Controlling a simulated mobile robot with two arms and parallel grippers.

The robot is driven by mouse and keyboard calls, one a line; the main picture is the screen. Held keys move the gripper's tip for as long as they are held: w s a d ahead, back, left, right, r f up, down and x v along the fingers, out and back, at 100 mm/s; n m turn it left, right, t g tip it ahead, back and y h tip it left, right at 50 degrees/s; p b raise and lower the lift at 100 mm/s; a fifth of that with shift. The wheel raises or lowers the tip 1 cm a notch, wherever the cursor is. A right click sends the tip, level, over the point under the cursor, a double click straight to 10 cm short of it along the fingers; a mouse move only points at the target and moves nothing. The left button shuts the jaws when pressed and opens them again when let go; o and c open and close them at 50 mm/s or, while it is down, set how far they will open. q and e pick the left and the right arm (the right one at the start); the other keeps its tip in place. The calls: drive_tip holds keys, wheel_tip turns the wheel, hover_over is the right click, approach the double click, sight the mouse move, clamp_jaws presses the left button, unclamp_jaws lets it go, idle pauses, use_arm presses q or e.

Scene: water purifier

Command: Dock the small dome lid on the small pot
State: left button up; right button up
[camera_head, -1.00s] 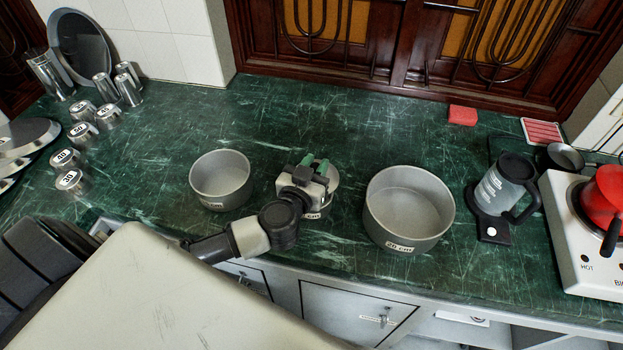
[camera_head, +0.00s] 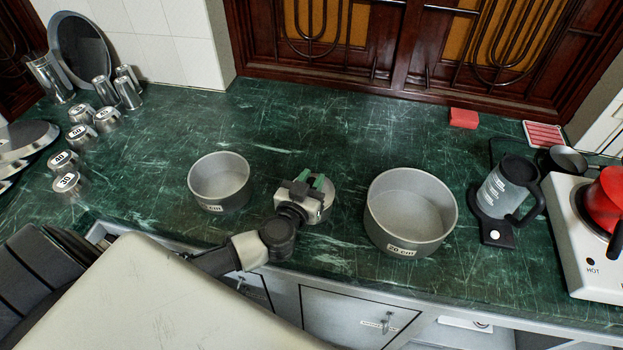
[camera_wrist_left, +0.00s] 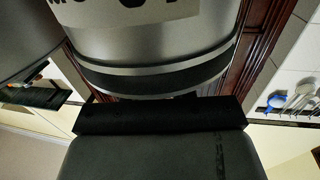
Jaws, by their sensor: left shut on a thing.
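The small pot (camera_head: 219,180) is a grey open metal pot standing upright on the green counter. The small dome lid (camera_head: 329,192) is grey metal and mostly hidden by my left gripper, right of the small pot and apart from it. My left gripper (camera_head: 311,184), with green finger parts, is shut on the lid. In the left wrist view a curved metal wall (camera_wrist_left: 150,45) with an upside-down label fills the upper middle, close to the gripper. Whether the lid clears the counter is hard to tell. My right gripper is not in view.
A larger pot (camera_head: 408,213) labelled 20 cm stands close on the right. A dark mug (camera_head: 505,187) and a white stove (camera_head: 580,240) with a red pot (camera_head: 607,200) are further right. Several metal weights (camera_head: 70,184) and cups stand at the left.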

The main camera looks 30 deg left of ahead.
use_arm(q)
drive_tip(key=shift+s+f, duration=0.2)
drive_tip(key=shift+f, duration=0.25)
drive_tip(key=o, duration=0.9)
drive_tip(key=shift+s+d+f, duration=0.1)
drive_tip(key=shift+f, duration=0.15)
drive_tip(key=shift+r, duration=0.55)
drive_tip(key=s+r, duration=0.1)
drive_tip(key=s, duration=1)
drive_tip(key=shift+s+d+r, duration=0.15)
drive_tip(key=shift+s+d, duration=0.05)
drive_tip(key=shift+d, duration=0.15)
